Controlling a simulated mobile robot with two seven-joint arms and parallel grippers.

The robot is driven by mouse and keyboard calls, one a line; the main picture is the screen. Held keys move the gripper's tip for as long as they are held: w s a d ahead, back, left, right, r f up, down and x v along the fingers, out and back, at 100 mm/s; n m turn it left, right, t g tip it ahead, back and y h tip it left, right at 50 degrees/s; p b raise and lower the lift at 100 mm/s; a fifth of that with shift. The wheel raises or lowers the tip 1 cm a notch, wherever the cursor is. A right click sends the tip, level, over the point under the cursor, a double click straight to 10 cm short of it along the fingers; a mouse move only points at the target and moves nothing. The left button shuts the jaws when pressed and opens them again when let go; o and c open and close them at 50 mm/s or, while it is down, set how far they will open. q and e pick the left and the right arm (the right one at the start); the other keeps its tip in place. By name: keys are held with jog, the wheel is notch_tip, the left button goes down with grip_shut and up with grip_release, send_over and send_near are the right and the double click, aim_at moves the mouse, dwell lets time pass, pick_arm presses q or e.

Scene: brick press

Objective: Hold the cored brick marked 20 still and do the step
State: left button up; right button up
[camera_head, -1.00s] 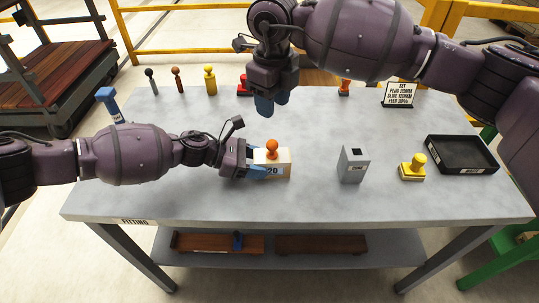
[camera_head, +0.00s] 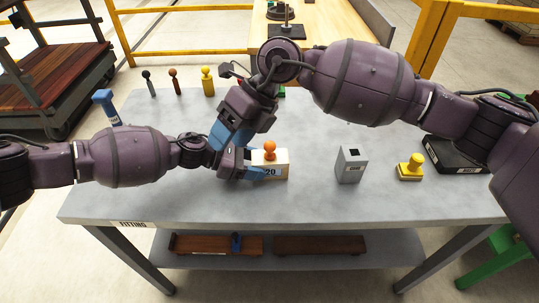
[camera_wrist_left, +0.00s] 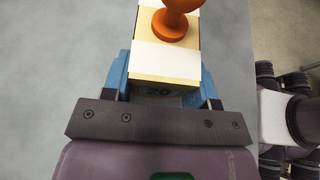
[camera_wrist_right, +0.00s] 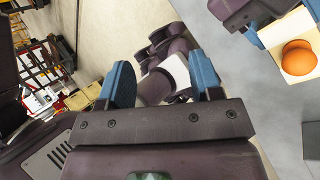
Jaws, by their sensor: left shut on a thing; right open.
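The cream brick marked 20 (camera_head: 272,171) lies on the grey table, with an orange round-headed knob (camera_head: 269,150) standing on its top. My left gripper (camera_head: 256,165) is shut on this brick from its left end. The left wrist view shows the brick (camera_wrist_left: 165,60) between the blue fingers, with a white band across it. Whether the knob sits in a hole cannot be seen. My right gripper (camera_head: 228,138) is open and empty, tilted downward just left of and above the brick. In the right wrist view, the knob (camera_wrist_right: 298,58) is at the upper right, outside the fingers.
A grey block with a dark top opening (camera_head: 350,165) and a yellow-handled stamp (camera_head: 410,168) stand to the right. A black tray (camera_head: 455,154) is partly behind my right arm. Several pegs, one yellow (camera_head: 208,82), and a blue tool (camera_head: 107,108) stand at the back left.

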jog(key=s+a+r+m+y, duration=0.3)
jog(key=s+r+m+y, duration=0.35)
jog(key=y, duration=0.55)
jog(key=m+t+h, duration=0.5)
jog(key=m+t, duration=1.2)
jog(key=m, duration=0.9)
send_over(272, 152)
jog(key=s, duration=0.6)
notch_tip(272, 152, down, 4)
jog(key=s+d+f+m+g+h, duration=0.2)
jog(key=s+d+f+m+h, duration=0.1)
jog(key=d+f+m+h, duration=0.5)
jog(key=shift+n+y, duration=0.35)
jog(key=shift+y, duration=0.25)
jog(key=shift+s+a+f+x, duration=0.15)
jog(key=shift+s+a+x, duration=0.1)
jog(key=shift+x, duration=1.9)
jog(key=shift+s+a+f+x, duration=0.15)
jog(key=shift+s+a+x, duration=0.1)
jog(key=shift+x, duration=1.85)
jog(key=shift+s+a+f+x, duration=0.1)
jog(key=shift+s+a+x, duration=0.15)
jog(key=shift+x, duration=1.9)
jog(key=shift+w, duration=0.1)
